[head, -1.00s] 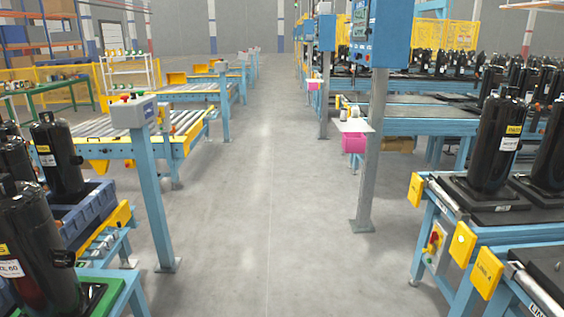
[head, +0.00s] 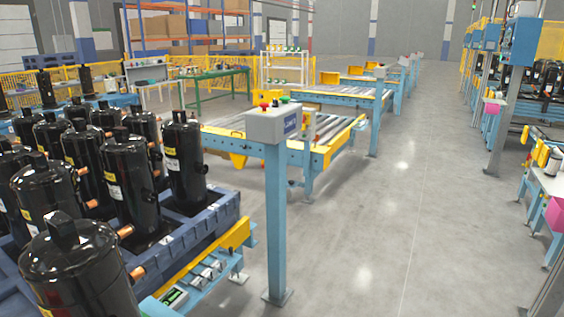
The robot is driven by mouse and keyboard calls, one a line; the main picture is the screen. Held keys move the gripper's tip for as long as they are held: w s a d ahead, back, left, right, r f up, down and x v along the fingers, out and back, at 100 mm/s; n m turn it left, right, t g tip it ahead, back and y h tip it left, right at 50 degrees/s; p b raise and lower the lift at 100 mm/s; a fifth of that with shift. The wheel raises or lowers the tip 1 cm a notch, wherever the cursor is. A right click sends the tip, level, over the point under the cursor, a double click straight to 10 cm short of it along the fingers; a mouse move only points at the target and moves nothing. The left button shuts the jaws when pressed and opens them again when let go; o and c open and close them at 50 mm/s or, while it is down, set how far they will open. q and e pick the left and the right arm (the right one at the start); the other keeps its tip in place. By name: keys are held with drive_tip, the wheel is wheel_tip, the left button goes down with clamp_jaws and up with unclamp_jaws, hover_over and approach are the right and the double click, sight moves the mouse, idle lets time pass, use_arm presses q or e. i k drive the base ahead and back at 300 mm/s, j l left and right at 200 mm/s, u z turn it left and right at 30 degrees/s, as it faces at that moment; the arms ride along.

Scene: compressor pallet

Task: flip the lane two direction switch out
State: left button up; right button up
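A grey control box (head: 273,123) stands on a light blue post (head: 276,210) near the middle of the head view. A red button (head: 264,106) and a green button (head: 284,99) are on its top. Which lane it belongs to cannot be read, and no direction switch can be made out on it. More post-mounted boxes, one of them (head: 379,72) nearest, stand farther down the row of conveyors. Neither of my grippers is in view.
Black compressors (head: 125,180) stand in a blue pallet (head: 190,248) at the left. A roller conveyor (head: 325,135) with yellow ends lies behind the post. The grey floor aisle (head: 400,210) at the right is clear. Blue workstations (head: 540,180) line the far right.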

sight(275, 101)
drive_tip(key=i+u, duration=0.15)
drive_tip(key=i, duration=0.25)
drive_tip(key=i+l+u, duration=0.1)
drive_tip(key=u, duration=0.25)
drive_tip(key=l+u, duration=0.1)
drive_tip(key=u, duration=0.2)
drive_tip(key=i+l+u, duration=0.1)
drive_tip(key=u, duration=0.25)
drive_tip(key=i+l+u, duration=0.25)
drive_tip(key=l, duration=0.3)
drive_tip(key=l+u, duration=0.25)
drive_tip(key=l, duration=0.3)
drive_tip(key=l+u, duration=0.25)
drive_tip(key=l, duration=0.35)
drive_tip(key=l+u, duration=0.2)
drive_tip(key=l, duration=2.95)
